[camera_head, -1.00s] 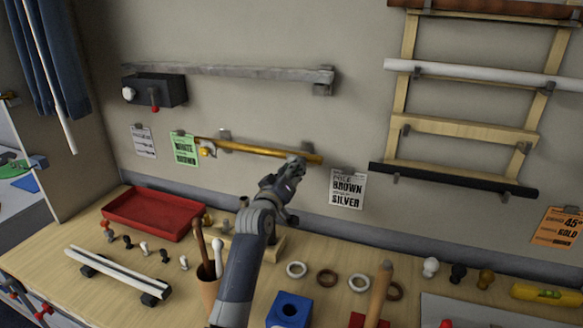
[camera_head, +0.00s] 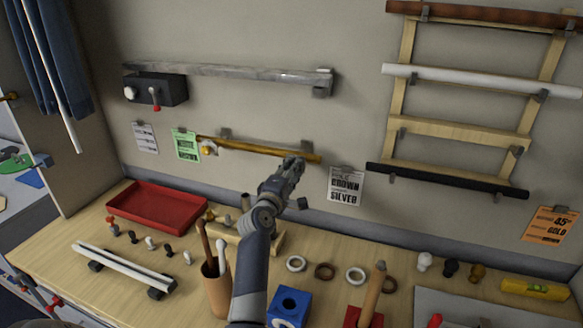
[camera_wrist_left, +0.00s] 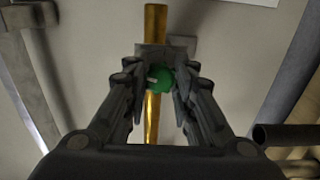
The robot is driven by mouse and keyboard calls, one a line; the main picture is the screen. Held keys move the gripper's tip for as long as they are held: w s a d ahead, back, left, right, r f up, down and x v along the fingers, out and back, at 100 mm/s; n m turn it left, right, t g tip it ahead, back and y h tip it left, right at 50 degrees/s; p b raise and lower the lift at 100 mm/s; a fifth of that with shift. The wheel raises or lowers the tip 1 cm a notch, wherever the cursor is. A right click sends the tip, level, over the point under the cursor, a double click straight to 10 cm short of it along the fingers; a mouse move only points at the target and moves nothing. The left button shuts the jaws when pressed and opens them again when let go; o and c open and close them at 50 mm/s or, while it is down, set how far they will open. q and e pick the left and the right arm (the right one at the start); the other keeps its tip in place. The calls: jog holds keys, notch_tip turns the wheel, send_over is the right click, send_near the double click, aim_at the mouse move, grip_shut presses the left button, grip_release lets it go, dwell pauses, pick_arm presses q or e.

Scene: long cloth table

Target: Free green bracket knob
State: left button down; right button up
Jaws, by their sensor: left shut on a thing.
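The green bracket knob (camera_wrist_left: 160,78) shows in the left wrist view between the fingers of my left gripper (camera_wrist_left: 161,82), which is shut on it. A small pale mark shows on the knob's left side. Behind it is a grey bracket (camera_wrist_left: 182,47) with a gold rod (camera_wrist_left: 154,20) running through. In the head view my left gripper (camera_head: 292,165) is at the right part of the gold rod (camera_head: 255,148) on the wall. The gripper hides the knob and that bracket there. My right gripper is in neither view.
Paper cards hang beside the rod, a green one (camera_head: 186,145) left and a white one (camera_head: 345,186) right. A grey rail (camera_head: 230,72) runs above. Below, the bench holds a red tray (camera_head: 157,208), a cup with sticks (camera_head: 216,287), a blue block (camera_head: 289,306) and several rings.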

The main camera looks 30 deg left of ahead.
pick_arm(q)
jog(key=shift+r+n+p, duration=0.1)
jog(key=shift+n+p, duration=0.2)
jog(key=shift+n, duration=0.5)
jog(key=c, duration=1.3)
grip_release()
jog(key=shift+w, duration=0.1)
jog(key=shift+v, duration=3.8)
jog(key=shift+a, duration=0.1)
